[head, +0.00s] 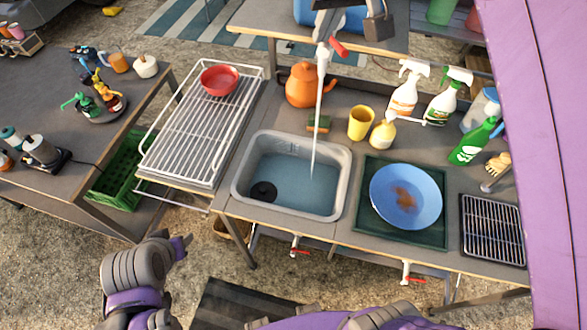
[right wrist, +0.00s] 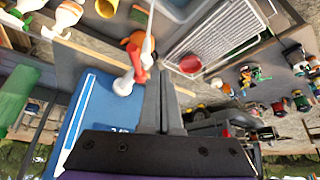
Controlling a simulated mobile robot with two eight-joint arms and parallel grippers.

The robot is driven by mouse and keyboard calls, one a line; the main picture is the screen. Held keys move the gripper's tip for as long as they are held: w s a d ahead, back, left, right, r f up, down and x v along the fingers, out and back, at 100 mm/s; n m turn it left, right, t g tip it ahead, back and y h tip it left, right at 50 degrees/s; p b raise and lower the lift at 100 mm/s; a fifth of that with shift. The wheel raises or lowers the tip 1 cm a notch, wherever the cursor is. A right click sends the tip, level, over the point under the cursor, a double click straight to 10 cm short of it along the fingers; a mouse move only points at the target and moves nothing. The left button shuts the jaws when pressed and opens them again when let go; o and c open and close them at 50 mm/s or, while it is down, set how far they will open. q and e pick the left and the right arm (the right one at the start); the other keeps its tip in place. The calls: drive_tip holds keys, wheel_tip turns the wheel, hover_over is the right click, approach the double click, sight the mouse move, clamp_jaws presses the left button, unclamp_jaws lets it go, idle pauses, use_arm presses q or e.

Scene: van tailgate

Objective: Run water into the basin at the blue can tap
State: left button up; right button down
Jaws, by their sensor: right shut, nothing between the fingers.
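The blue can (head: 350,18) stands on the upper shelf; it fills the lower left middle of the right wrist view (right wrist: 92,115). Its white tap (head: 322,55) has a red lever (head: 338,46), which points to the right. A thin white stream of water (head: 317,125) falls from the spout into the grey basin (head: 342,180). Bluish water covers the basin floor, with a round black piece (head: 263,192) at its left. My right gripper (head: 379,28) is shut and empty near the tap; its fingers (right wrist: 161,75) show beside the red lever in the wrist view.
The wire rack (head: 166,150) with a red bowl (head: 219,79) stands left of the basin. An orange kettle (head: 301,88), yellow cup (head: 360,122) and spray bottles (head: 406,95) stand behind and right. A blue plate (head: 385,190) lies on the right.

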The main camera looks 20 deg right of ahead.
use_arm(q)
drive_tip(key=shift+f, duration=0.1)
use_arm(e)
drive_tip(key=shift+f, duration=0.1)
wheel_tip(320, 180, down, 4)
drive_tip(key=shift+r+b, duration=0.2)
drive_tip(key=shift+b, duration=0.65)
drive_tip(key=shift+f, duration=0.45)
use_arm(q)
drive_tip(key=f, duration=0.1)
drive_tip(key=s+f, duration=0.1)
drive_tip(key=f, duration=0.1)
drive_tip(key=shift+s, duration=0.3)
drive_tip(key=shift+w, duration=0.1)
use_arm(e)
drive_tip(key=shift+w, duration=0.1)
idle(5.5)
